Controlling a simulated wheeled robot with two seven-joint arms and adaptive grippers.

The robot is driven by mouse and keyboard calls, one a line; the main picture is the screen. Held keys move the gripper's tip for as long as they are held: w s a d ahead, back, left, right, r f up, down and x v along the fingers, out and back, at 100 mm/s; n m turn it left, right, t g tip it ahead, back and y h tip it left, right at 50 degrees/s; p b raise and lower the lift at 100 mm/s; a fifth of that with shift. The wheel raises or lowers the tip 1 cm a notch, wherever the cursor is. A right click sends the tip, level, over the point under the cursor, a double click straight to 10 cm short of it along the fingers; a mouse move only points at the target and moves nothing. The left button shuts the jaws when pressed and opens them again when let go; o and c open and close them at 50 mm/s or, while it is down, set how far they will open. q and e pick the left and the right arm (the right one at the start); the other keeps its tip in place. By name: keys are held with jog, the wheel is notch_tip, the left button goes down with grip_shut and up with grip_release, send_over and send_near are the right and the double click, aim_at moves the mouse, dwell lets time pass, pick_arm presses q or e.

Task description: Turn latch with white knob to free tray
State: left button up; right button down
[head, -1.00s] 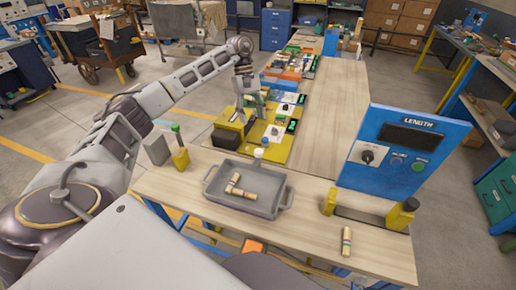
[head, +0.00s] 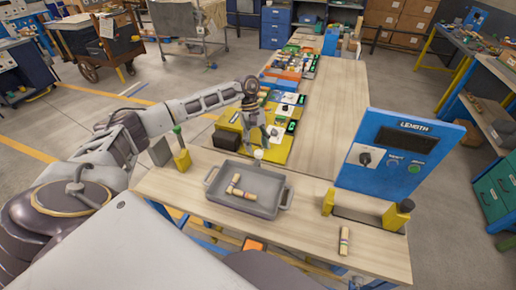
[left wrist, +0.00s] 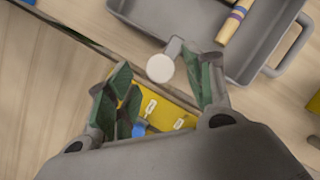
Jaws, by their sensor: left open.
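The grey tray (head: 274,212) lies on the wooden bench with striped turned pieces (head: 238,190) in it. The white round knob (head: 258,154) is at the tray's far edge; in the left wrist view the knob (left wrist: 160,68) sits on a short grey latch arm (left wrist: 175,46) by the tray wall (left wrist: 245,80). My left gripper (head: 262,140) is open and points down just beyond the knob. In the left wrist view its green-padded fingers (left wrist: 162,88) stand on either side, the knob near the gap between their tips; contact cannot be told. My right gripper is not in view.
A blue LENGTH panel (head: 400,150) stands right of the tray, with a yellow-ended gauge (head: 365,213) before it. A striped piece (head: 344,241) lies at the front right. A yellow fixture (head: 276,150) is behind the knob. A yellow-green post (head: 181,155) stands left.

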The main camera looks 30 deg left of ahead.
aim_at(258, 153)
pick_arm(q)
jog(key=shift+x, duration=1.15)
jog(key=c, duration=1)
